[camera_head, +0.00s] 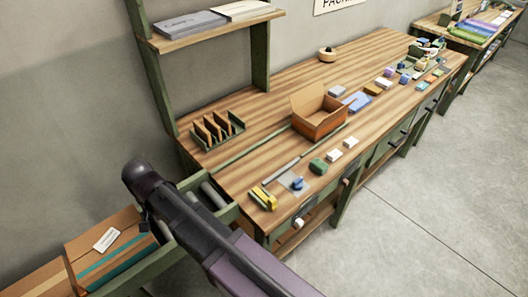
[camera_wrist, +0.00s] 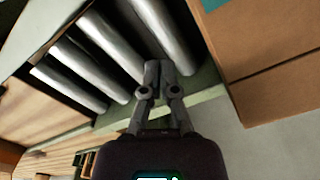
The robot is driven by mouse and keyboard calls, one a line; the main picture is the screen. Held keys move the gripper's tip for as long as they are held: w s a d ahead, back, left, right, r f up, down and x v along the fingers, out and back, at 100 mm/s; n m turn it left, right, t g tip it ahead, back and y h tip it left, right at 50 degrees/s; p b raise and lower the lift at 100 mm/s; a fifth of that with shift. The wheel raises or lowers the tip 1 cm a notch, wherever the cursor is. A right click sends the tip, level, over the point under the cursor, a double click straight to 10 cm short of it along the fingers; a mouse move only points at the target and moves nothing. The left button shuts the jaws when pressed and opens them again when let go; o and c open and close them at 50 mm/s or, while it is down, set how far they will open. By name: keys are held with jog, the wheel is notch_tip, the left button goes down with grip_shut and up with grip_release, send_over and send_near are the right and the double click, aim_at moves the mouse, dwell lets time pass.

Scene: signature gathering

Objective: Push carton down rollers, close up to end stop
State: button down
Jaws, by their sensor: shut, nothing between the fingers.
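The brown carton (camera_head: 88,250), with a teal stripe and a white label, sits on the green-framed roller track at the lower left in the head view. Its side (camera_wrist: 270,50) fills the upper right of the wrist view. Bare grey rollers (camera_wrist: 111,42) lie left of it, towards the bench. My gripper (camera_wrist: 160,68) is shut and empty, low over the rollers near the rail, with the carton to its right and a visible gap between them. In the head view my arm hides most of the gripper. I cannot clearly make out the end stop.
A second carton (camera_head: 38,281) stands behind the first at the picture's left edge. The wooden bench (camera_head: 270,105) adjoins the rollers and holds a slotted rack (camera_head: 217,131), an open box (camera_head: 318,117) and small items. A green side rail (camera_wrist: 206,104) borders the rollers.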

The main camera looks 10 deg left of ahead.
notch_tip(320, 180, up, 12)
jog(key=p, duration=1.2)
dwell(0.7)
jog(key=w+d+m+b, duration=0.1)
jog(key=w+d, duration=0.5)
jog(key=d, duration=0.3)
jog(key=w+d+f, duration=0.1)
jog(key=w+d, duration=0.4)
jog(key=d, duration=0.4)
jog(key=w+d+m+b, duration=0.1)
jog(key=w+d, duration=0.5)
jog(key=d, duration=0.3)
jog(key=d+f+m+b, duration=0.1)
jog(key=d+m, duration=0.1)
jog(key=d, duration=2.7)
jog(key=shift+f, duration=0.4)
jog(key=shift+d, duration=0.1)
